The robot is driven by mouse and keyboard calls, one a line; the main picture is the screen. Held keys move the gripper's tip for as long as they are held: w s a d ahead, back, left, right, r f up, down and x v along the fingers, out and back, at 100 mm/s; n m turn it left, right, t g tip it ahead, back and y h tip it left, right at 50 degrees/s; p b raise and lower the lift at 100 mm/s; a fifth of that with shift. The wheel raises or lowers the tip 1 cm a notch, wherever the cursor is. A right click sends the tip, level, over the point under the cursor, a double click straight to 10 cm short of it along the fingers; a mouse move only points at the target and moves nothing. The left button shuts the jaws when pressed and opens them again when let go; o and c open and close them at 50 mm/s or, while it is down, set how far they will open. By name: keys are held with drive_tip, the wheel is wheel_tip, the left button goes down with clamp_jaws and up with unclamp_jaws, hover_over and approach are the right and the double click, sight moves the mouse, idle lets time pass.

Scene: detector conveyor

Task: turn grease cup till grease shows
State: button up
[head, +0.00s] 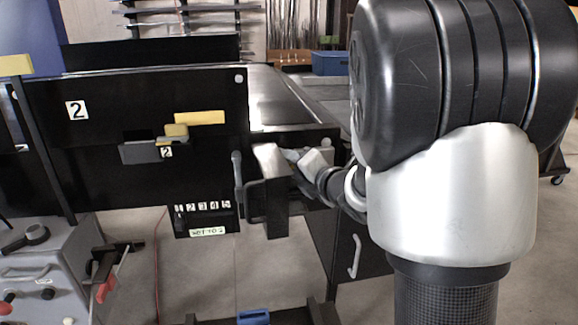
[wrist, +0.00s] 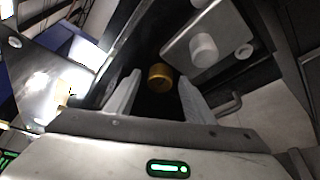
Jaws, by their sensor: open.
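The grease cup, a small brass-coloured cylinder (wrist: 160,78), shows in the wrist view in front of a dark surface. My gripper (wrist: 159,82) is open, with one pale finger on each side of the cup. A gap shows between each finger and the cup, so neither appears to touch it. I cannot tell how deep the cup lies between the fingertips. No grease can be made out on it. In the head view my gripper (head: 303,161) is at the conveyor's near end, partly behind a bracket, and the cup is hidden.
A grey plate with a white knob (wrist: 203,50) is close to the right finger. In the head view a black bracket (head: 268,205) stands just left of my gripper. A black panel marked 2 (head: 60,150) fills the left. A grey box with a lever (head: 45,265) is at lower left.

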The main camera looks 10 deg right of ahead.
drive_tip(key=c, duration=1)
drive_tip(key=shift+c, duration=0.2)
drive_tip(key=shift+f, duration=0.1)
drive_tip(key=m+b, duration=0.2)
drive_tip(key=b, duration=0.1)
drive_tip(key=m+t+y+b, duration=0.1)
drive_tip(key=m+b, duration=0.1)
drive_tip(key=b, duration=0.2)
drive_tip(key=m+t+b, duration=0.1)
drive_tip(key=m+b, duration=0.1)
drive_tip(key=b, duration=0.2)
drive_tip(key=shift+f+y, duration=0.35)
drive_tip(key=shift+y, duration=0.05)
drive_tip(key=shift+r, duration=0.1)
